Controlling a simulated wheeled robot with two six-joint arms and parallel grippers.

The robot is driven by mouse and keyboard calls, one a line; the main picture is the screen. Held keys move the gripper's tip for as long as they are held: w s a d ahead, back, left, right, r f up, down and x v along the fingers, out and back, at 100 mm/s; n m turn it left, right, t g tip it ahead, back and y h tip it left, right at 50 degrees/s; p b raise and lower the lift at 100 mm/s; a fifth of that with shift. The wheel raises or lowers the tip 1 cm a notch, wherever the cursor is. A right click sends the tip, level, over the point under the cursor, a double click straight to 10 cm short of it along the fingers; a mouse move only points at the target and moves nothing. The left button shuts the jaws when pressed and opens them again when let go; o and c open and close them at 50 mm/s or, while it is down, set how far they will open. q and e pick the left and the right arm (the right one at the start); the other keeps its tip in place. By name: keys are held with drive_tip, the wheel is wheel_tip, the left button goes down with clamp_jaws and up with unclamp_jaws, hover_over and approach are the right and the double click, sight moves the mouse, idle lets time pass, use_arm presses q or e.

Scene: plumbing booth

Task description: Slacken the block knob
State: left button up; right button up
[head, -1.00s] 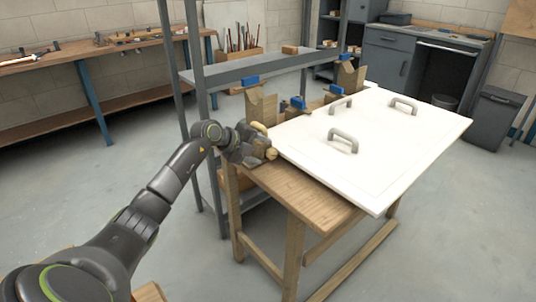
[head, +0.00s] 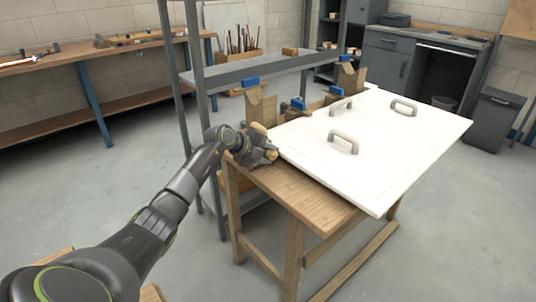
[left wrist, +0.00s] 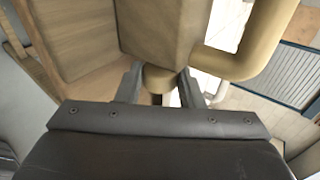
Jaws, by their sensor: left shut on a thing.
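The block knob (left wrist: 158,78) is a short tan cylinder under a tan block (left wrist: 165,28) in the left wrist view. My left gripper (left wrist: 160,90) has one finger on each side of the knob and is shut on it. A curved tan bar (left wrist: 252,50) stands to the right of the block. In the head view my left gripper (head: 270,153) is at the near left corner of the wooden workbench (head: 300,190), beside the white panel (head: 375,150). There the gripper hides most of the knob. My right gripper is not in view.
Upright wooden blocks (head: 262,108) with blue pieces (head: 251,82) stand along the panel's far edge. The panel carries grey handles (head: 343,142) and overhangs the bench. A grey shelf rack (head: 255,68) stands close behind. The floor to the left is clear.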

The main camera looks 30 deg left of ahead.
sight(268, 154)
use_arm(q)
drive_tip(key=shift+c, duration=0.2)
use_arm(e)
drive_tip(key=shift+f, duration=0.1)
use_arm(q)
drive_tip(key=shift+s+f+t+h+b, duration=0.1)
drive_tip(key=shift+f+t+h+b, duration=0.15)
drive_tip(key=shift+t+h+b, duration=0.45)
drive_tip(key=shift+r+t, duration=0.1)
drive_tip(key=shift+t, duration=0.5)
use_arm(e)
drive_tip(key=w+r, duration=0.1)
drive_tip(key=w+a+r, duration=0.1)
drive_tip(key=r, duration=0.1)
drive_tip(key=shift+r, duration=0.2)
use_arm(q)
drive_tip(key=o, duration=1)
drive_tip(key=shift+c, duration=0.2)
drive_tip(key=shift+r, duration=0.15)
wheel_tip(268, 154, up, 10)
drive_tip(key=shift+d+f+p, duration=0.1)
drive_tip(key=shift+f+p, duration=0.1)
drive_tip(key=shift+p, duration=0.6)
drive_tip(key=shift+r, duration=0.1)
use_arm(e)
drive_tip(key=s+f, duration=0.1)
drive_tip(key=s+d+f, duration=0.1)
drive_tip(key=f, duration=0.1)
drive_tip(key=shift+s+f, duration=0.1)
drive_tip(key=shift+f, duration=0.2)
